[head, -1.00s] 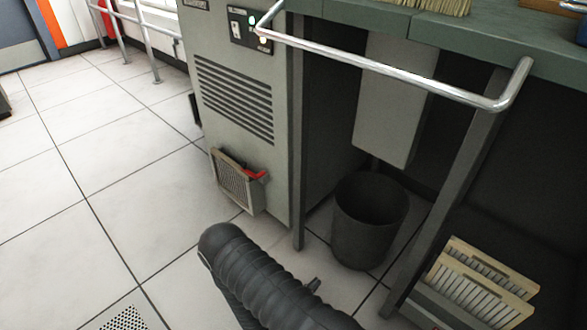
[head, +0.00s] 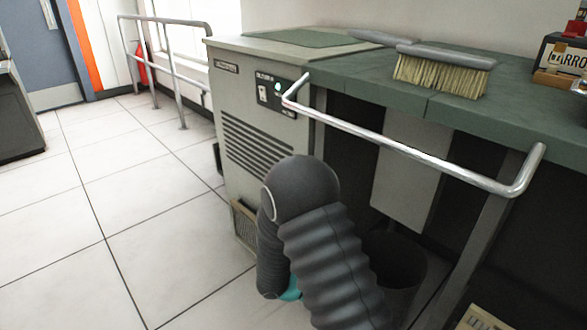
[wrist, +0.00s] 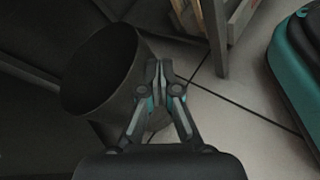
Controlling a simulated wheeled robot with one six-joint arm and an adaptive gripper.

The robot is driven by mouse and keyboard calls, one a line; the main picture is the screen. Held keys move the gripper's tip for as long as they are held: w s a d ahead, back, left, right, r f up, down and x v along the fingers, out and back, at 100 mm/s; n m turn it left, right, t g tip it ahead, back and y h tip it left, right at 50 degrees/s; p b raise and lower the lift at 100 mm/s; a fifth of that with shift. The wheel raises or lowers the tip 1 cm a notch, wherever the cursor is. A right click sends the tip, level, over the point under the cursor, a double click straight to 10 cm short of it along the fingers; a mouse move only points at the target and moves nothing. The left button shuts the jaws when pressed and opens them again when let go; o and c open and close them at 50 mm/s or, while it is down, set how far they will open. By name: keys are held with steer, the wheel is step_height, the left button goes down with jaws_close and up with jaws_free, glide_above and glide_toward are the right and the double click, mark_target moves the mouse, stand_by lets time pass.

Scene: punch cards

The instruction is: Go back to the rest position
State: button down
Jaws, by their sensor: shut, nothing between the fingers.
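My gripper (wrist: 157,72) shows in the wrist view with its two fingers together and nothing between them. It points down toward the floor beside a dark round bin (wrist: 100,70); I cannot tell whether it touches the bin. In the head view my arm rises in front of the grey machine and the bin (head: 398,268), and it hides my gripper and part of the bin.
A grey cabinet machine (head: 250,90) stands left of a green-topped bench (head: 400,70) with a metal rail (head: 420,160) along its front. A brush (head: 440,75) lies on the bench. Tiled floor (head: 90,220) is clear at the left. A box of cards (head: 480,320) sits low.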

steer(key=s+r+m+t+y+p, duration=0.1)
steer(key=s+r+m+y, duration=0.3)
steer(key=r, duration=0.7)
steer(key=s+r+m+t+y+p, duration=0.2)
steer(key=s+r, duration=0.5)
steer(key=r, duration=0.4)
steer(key=s+r+m+t+y+p, duration=0.2)
steer(key=s+r+m+y, duration=0.4)
steer(key=r, duration=0.5)
steer(key=shift+s+r+m+y+p, duration=0.15)
steer(key=shift+r+m+y+p, duration=0.35)
steer(key=shift+y, duration=0.6)
steer(key=shift+f, duration=0.15)
